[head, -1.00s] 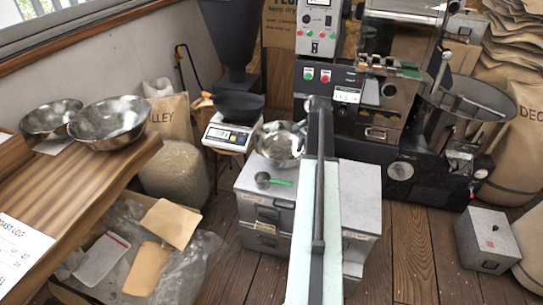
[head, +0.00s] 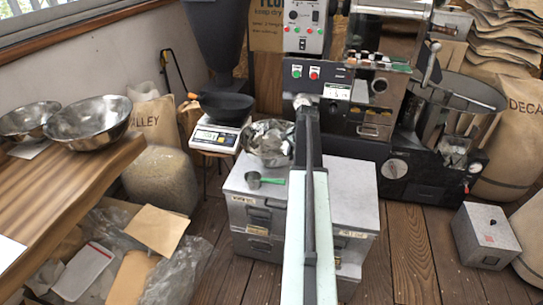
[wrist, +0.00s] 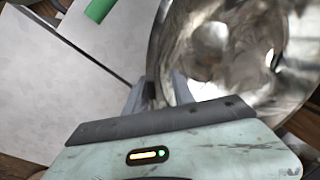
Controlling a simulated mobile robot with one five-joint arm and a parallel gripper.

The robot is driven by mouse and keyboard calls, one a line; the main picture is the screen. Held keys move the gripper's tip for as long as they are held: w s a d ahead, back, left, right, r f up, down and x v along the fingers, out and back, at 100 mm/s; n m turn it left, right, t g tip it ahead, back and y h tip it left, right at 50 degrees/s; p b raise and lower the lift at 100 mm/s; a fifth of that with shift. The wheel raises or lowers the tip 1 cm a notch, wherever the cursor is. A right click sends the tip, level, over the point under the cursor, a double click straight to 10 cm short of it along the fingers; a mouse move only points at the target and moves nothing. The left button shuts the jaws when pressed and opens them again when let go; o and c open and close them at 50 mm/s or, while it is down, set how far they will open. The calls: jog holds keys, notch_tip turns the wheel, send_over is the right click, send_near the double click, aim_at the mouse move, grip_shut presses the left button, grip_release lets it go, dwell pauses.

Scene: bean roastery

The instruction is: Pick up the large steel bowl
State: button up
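A steel bowl (head: 262,143) stands on the grey drawer cabinet, partly behind my arm. In the wrist view the shiny bowl (wrist: 215,45) fills the right side. My gripper (wrist: 163,88) is at its near left rim, with one finger outside the wall and the other on the inner side. A gap shows between the fingers, and firm contact is not visible. The fingertips are hidden in the head view. Two more steel bowls stand on the wooden table at left: a bigger-looking front one (head: 88,122) and one behind it (head: 22,122).
A green-handled scoop (head: 265,180) lies on the grey cabinet (head: 345,192), left of my arm. A scale (head: 217,136) with a black pan stands behind left. The roaster (head: 400,150) stands behind right. A grey box (head: 485,236) is on the floor at right.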

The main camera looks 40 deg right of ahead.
jog(key=shift+r, duration=0.1)
jog(key=shift+c, duration=0.3)
grip_shut()
jog(key=shift+s, duration=0.15)
dwell(0.9)
